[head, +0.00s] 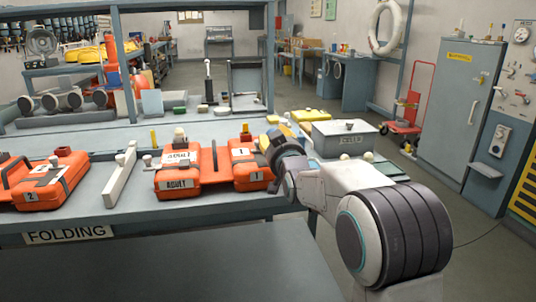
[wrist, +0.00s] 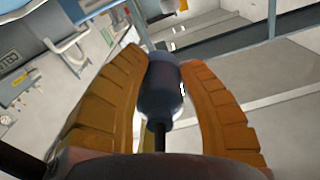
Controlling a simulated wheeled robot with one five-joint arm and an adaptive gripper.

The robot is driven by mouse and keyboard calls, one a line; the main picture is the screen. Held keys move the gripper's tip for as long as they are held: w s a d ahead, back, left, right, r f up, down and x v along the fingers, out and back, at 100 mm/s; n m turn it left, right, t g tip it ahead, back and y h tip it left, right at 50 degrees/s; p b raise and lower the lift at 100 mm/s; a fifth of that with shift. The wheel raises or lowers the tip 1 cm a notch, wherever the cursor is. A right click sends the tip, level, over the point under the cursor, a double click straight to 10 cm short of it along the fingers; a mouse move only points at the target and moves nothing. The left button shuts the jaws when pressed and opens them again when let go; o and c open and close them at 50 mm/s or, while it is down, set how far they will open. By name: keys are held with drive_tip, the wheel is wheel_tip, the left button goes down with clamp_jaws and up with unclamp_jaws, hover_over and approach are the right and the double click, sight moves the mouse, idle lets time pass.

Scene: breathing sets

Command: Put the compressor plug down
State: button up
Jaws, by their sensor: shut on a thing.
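My gripper (head: 272,138) is at the right end of the orange breathing set marked 1 (head: 248,178), over the bench. In the wrist view my gripper (wrist: 165,62) has its yellow ridged fingers around a dark blue-grey, rounded piece (wrist: 162,90), which I take to be the compressor plug. A dark stem runs from it toward the palm. In the head view my fingers and wrist hide the held piece. I cannot tell whether it touches anything below.
An orange set marked 2 (head: 50,190) lies at the left, beside a white upright divider (head: 121,178). A grey lidded box (head: 343,140) and a yellow box (head: 311,116) stand right of my gripper. The grey bench (head: 225,204) is bare along its front edge.

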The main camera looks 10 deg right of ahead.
drive_tip(key=shift+f+b, duration=1)
drive_tip(key=shift+f, duration=1.05)
drive_tip(key=shift+f+b, duration=0.65)
drive_tip(key=shift+b, duration=0.15)
clamp_jaws()
drive_tip(key=o, duration=1.2)
unclamp_jaws()
drive_tip(key=shift+f, duration=0.15)
drive_tip(key=shift+c, duration=0.2)
drive_tip(key=shift+r, duration=0.2)
drive_tip(key=shift+r+p, duration=0.75)
drive_tip(key=shift+p, duration=0.2)
drive_tip(key=s, duration=1.2)
drive_tip(key=shift+b, duration=0.3)
